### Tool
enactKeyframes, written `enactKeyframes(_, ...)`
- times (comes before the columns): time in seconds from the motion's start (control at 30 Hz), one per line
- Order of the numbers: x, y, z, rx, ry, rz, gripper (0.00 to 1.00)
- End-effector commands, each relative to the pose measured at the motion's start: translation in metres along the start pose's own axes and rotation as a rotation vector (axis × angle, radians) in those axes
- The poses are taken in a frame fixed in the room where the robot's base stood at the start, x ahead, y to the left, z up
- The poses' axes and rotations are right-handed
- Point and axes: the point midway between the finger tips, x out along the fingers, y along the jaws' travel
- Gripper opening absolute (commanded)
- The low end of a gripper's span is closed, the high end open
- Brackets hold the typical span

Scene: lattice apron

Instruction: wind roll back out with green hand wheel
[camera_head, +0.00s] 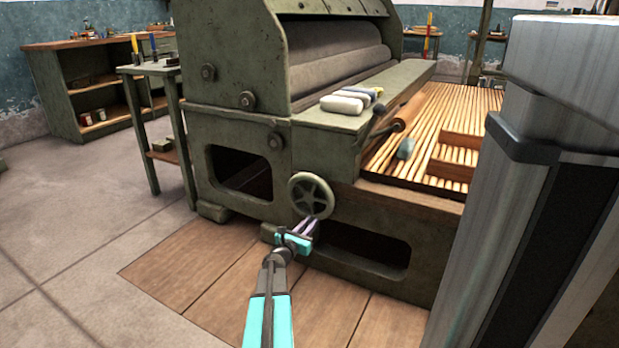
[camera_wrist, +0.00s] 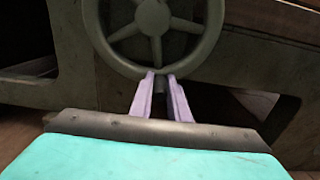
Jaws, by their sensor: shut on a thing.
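The green hand wheel (camera_head: 311,196) is a spoked wheel on the front of the green machine. In the wrist view it fills the top middle, with its rim and hub (camera_wrist: 153,17) showing. My gripper (camera_head: 308,222) is at the lower edge of the wheel. In the wrist view its two pale purple fingers (camera_wrist: 161,76) reach the bottom of the rim and are shut on it, with a narrow gap between them. The grey roll (camera_head: 340,68) lies inside the machine's upper opening, above the wheel.
The machine's green side (camera_head: 240,130) stands close behind the wheel. A slatted wooden bed (camera_head: 440,115) with a grey-blue object (camera_head: 405,148) is at the right. White rolled pieces (camera_head: 342,104) lie on the machine's ledge. Wooden boards (camera_head: 220,285) cover the floor in front.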

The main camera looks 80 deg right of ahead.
Motion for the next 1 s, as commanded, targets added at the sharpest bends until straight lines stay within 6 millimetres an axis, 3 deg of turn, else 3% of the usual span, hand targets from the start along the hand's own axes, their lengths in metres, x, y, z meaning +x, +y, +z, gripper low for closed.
enactKeyframes(0.23, 0.000, -0.027, 0.010, 0.003, -0.001, -0.007, 0.00)
enactKeyframes(0.73, 0.001, -0.032, 0.014, 0.003, 0.000, -0.005, 0.00)
enactKeyframes(1.0, 0.000, -0.049, 0.033, 0.004, -0.002, -0.007, 0.00)
